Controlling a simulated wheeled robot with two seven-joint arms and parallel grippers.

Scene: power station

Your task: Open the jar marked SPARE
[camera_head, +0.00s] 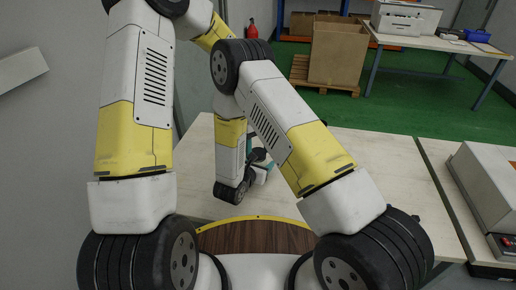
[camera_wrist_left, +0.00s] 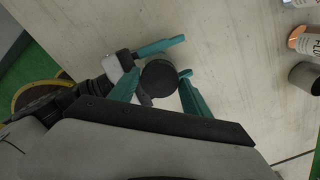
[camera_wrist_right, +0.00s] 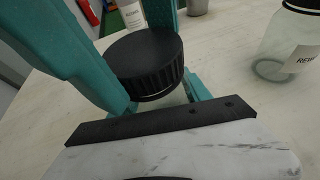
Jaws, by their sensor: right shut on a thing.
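A jar with a ribbed black lid (camera_wrist_right: 148,62) stands on the pale table; the lid also shows from above in the left wrist view (camera_wrist_left: 159,78). Its label is hidden, so I cannot read a marking. My right gripper (camera_wrist_right: 160,92) is shut on the jar below the lid. My left gripper (camera_wrist_left: 160,84) is open, its teal fingers on either side of the lid with a small gap. In the head view the jar is mostly hidden behind my arms and the grippers close together there.

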